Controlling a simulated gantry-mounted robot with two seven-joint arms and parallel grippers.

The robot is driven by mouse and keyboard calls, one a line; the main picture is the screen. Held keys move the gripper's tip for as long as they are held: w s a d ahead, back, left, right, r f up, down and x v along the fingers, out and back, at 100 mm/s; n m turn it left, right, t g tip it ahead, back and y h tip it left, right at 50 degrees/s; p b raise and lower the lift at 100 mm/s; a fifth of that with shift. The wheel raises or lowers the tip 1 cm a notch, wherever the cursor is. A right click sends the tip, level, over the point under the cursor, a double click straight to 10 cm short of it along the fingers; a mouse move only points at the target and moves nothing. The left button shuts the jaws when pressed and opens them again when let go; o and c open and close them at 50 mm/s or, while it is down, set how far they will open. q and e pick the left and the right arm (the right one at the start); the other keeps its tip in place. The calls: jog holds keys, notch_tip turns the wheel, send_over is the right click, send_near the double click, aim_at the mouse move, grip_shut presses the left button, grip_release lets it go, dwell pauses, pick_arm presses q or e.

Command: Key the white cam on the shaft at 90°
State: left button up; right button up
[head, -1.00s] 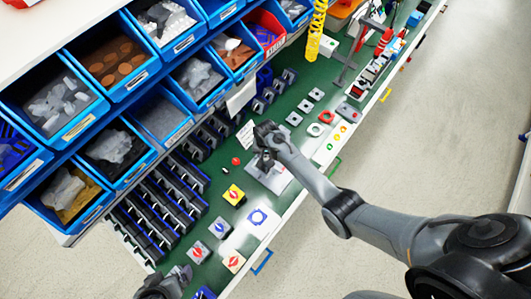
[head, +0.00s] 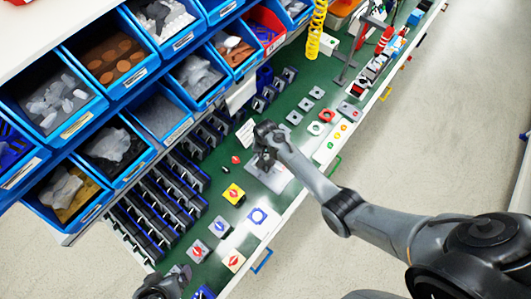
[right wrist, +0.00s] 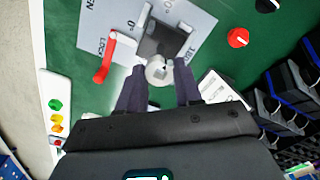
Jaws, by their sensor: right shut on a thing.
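The white cam (right wrist: 159,70) is a small round piece between the fingertips of my right gripper (right wrist: 160,82) in the right wrist view. The gripper is shut on it. It is beside a dark square block (right wrist: 166,40) on a light grey plate (right wrist: 194,18) marked with degrees and lock and open words. I cannot tell whether the cam is on a shaft; the shaft is hidden. A red lever (right wrist: 105,58) stands on the plate. In the head view my right gripper (head: 265,161) is over the plate (head: 283,181). My left gripper (head: 168,283) is at the bottom edge, its jaws unclear.
A red knob (right wrist: 238,38) and a black knob (right wrist: 266,5) are on the green bench beside the plate. Blue bins (head: 60,92) and slanted dark holders (head: 160,205) line the back.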

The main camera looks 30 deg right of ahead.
jog(key=shift+f+b, duration=0.4)
jog(key=shift+f, duration=0.25)
jog(key=shift+f, duration=0.15)
jog(key=o, duration=1.1)
jog(key=shift+c, duration=0.2)
